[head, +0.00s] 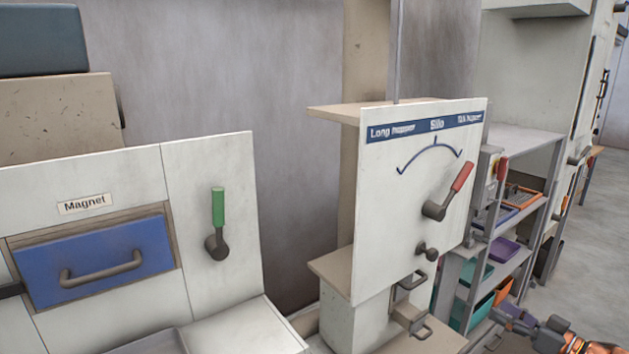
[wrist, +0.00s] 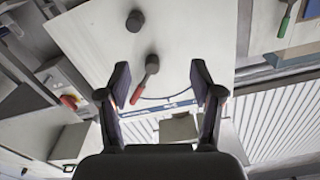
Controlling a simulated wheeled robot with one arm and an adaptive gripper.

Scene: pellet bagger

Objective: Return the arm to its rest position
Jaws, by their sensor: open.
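My gripper (wrist: 160,82) is open in the wrist view, with its two dark fingers spread apart and nothing held between them. It faces the white silo panel (wrist: 95,35), which appears upside down there. In the head view, part of my arm shows at the lower right corner. There the silo panel (head: 385,240) stands upright, and its red-handled lever (head: 450,192) tilts to the upper right.
A blue magnet drawer (head: 95,262) and a green-handled lever (head: 217,222) are on the left cabinet. A dark knob (head: 427,251) sits low on the silo panel. A shelf rack (head: 520,140) with coloured bins stands behind it. Open floor (head: 590,255) lies at the right.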

